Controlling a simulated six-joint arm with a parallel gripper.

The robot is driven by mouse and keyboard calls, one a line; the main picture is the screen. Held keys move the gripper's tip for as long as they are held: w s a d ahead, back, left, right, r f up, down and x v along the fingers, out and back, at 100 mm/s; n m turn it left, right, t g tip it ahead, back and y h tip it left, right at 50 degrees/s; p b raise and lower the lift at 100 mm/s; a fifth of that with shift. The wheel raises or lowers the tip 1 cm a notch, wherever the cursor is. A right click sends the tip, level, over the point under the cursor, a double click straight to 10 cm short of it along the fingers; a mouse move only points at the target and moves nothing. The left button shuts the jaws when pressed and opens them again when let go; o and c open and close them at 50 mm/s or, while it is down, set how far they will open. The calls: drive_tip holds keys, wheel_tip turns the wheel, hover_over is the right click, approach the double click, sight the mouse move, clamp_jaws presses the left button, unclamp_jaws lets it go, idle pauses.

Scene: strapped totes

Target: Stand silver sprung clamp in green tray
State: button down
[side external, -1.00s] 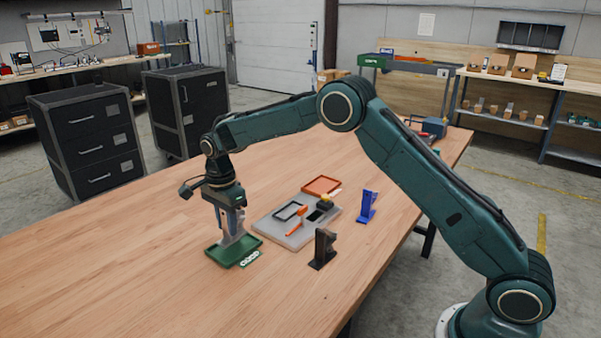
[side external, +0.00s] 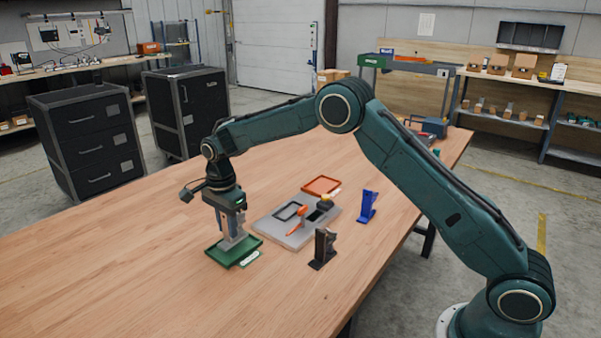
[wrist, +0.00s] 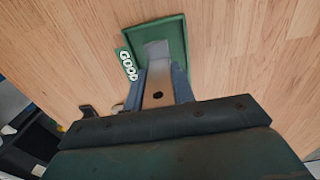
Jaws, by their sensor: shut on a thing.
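The silver sprung clamp (side external: 234,241) is upright between the fingers of my gripper (side external: 231,224), which is shut on it. It also shows in the wrist view (wrist: 157,50), between the two fingers. The green tray (side external: 218,255) lies on the table directly below my gripper, and it shows in the wrist view (wrist: 176,32) too. The clamp's lower end is over the tray floor; it looks at or very near the floor, but I cannot tell whether it touches. A label reading GOOD (wrist: 127,64) lies beside the tray.
A grey board (side external: 272,228) with an orange-handled tool stands right of the tray. A dark clamp (side external: 323,248) and a blue clamp (side external: 367,206) stand on the table. An orange tray (side external: 321,186) lies behind. The table's left part is clear.

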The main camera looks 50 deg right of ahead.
drive_tip(key=shift+f, duration=0.9)
idle(0.4)
drive_tip(key=c, duration=0.7)
unclamp_jaws()
drive_tip(key=shift+r, duration=0.1)
drive_tip(key=shift+r, duration=4.4)
